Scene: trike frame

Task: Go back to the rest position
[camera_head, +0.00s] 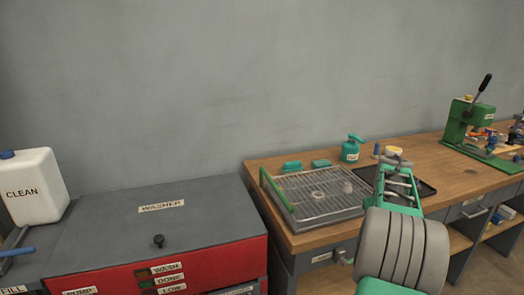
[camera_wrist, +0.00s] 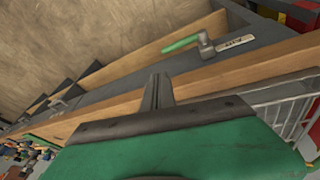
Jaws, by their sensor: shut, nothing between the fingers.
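My gripper (camera_head: 398,162) is over the front part of the wooden workbench (camera_head: 455,150), in front of the black tray. Its green body stretches toward the bench in the head view. In the wrist view the fingers (camera_wrist: 158,92) are together and hold nothing. The wrist view looks down past the gripper at a tilted view of the bench front and the floor. Whether the fingertips touch anything below is not clear, but no contact shows.
A wire rack tray (camera_head: 318,195) lies left of my gripper. A black tray (camera_head: 425,187) lies behind it. A teal pump bottle (camera_head: 351,150) stands at the back. A green press (camera_head: 468,122) stands far right. The red and grey washer (camera_head: 150,225) is at left, with a white CLEAN jug (camera_head: 38,187).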

